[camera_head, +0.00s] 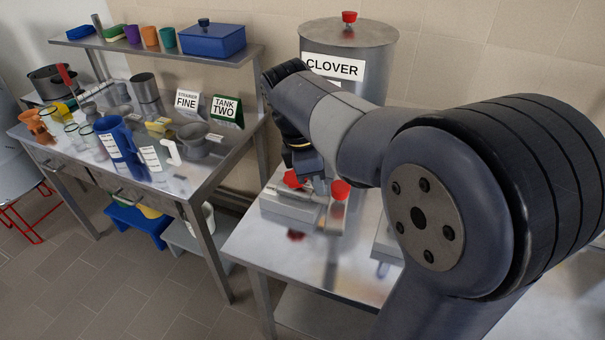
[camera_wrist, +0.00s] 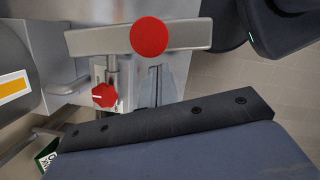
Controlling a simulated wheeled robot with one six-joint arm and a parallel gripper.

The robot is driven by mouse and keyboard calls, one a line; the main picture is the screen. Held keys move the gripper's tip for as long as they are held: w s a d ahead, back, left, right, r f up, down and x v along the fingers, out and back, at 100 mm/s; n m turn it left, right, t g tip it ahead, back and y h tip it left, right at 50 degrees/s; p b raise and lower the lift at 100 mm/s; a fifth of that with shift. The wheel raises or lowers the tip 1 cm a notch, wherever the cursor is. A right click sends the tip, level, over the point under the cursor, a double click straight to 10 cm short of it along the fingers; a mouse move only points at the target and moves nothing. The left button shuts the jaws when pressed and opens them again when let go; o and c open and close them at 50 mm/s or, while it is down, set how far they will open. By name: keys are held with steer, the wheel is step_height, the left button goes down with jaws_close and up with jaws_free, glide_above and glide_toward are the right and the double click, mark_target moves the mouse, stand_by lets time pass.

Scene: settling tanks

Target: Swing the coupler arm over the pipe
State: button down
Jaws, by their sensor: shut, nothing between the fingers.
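The coupler arm (camera_wrist: 190,36) shows in the wrist view as a flat silver bar with a round red knob (camera_wrist: 149,37) on it. Below it is a smaller red knob (camera_wrist: 104,95) with a white mark, beside a short upright metal post. In the head view two red knobs (camera_head: 340,189) sit at a metal fixture (camera_head: 290,205) on the steel table. My gripper (camera_head: 308,168) is shut and empty just above the fixture, close to the knobs. Its dark bolted edge (camera_wrist: 170,121) fills the lower wrist view. I cannot tell which part is the pipe.
The steel CLOVER tank (camera_head: 375,62) with a red top knob stands behind the fixture. A side bench (camera_head: 215,165) at left carries jugs, cups and signs, with a shelf (camera_head: 165,57) above. Bare table top (camera_head: 305,255) lies in front of the fixture.

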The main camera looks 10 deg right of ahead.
steer(key=shift+d, duration=0.3)
steer(key=shift+s, duration=0.1)
